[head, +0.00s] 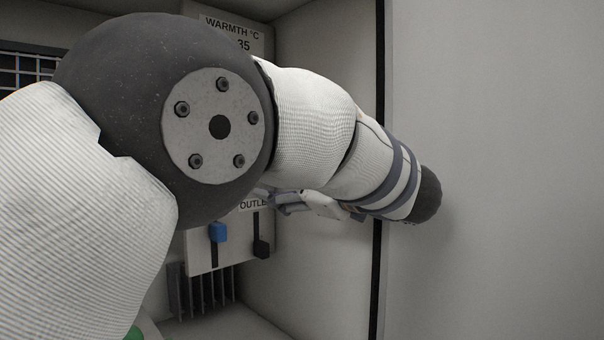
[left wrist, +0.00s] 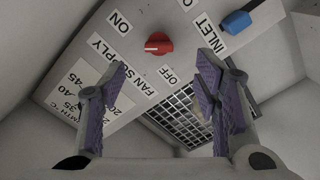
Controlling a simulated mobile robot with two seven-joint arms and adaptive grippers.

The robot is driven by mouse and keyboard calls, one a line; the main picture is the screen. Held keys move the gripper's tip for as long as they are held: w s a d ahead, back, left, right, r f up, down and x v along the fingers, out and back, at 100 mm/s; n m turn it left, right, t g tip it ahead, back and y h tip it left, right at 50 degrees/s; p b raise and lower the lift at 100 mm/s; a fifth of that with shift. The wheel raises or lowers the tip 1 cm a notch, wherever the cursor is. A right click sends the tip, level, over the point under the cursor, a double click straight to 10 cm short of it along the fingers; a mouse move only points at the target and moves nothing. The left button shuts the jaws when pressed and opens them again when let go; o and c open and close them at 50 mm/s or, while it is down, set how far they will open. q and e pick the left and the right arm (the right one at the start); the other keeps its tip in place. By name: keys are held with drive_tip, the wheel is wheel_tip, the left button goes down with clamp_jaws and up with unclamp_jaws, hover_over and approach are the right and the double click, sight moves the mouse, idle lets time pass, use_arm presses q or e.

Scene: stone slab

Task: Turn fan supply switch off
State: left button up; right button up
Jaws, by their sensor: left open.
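The fan supply switch (left wrist: 158,43) is a red rotary knob on a pale panel in the left wrist view. An ON label (left wrist: 118,22) is at its upper left, an OFF label (left wrist: 168,75) below it, and the FAN SUPPLY label (left wrist: 108,67) at its lower left. A pale mark shows on the knob's left side. My left gripper (left wrist: 160,66) is open and empty, its fingers spread either side of the knob's line, apart from it. In the head view my left gripper (head: 302,203) is partly hidden by my arm, which also hides the switch. My right gripper is not in view.
A blue slider (left wrist: 237,22) by the INLET label sits right of the knob; in the head view a blue slider (head: 218,232) and a black slider (head: 261,248) are low on the panel. A grille (left wrist: 182,116) is below the knob. Box walls (head: 325,45) close in the right side.

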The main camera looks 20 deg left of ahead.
use_arm(q)
drive_tip(key=x, duration=1.1)
drive_tip(key=shift+w+a+r, duration=0.15)
drive_tip(key=shift+a, duration=0.2)
drive_tip(key=c, duration=1.2)
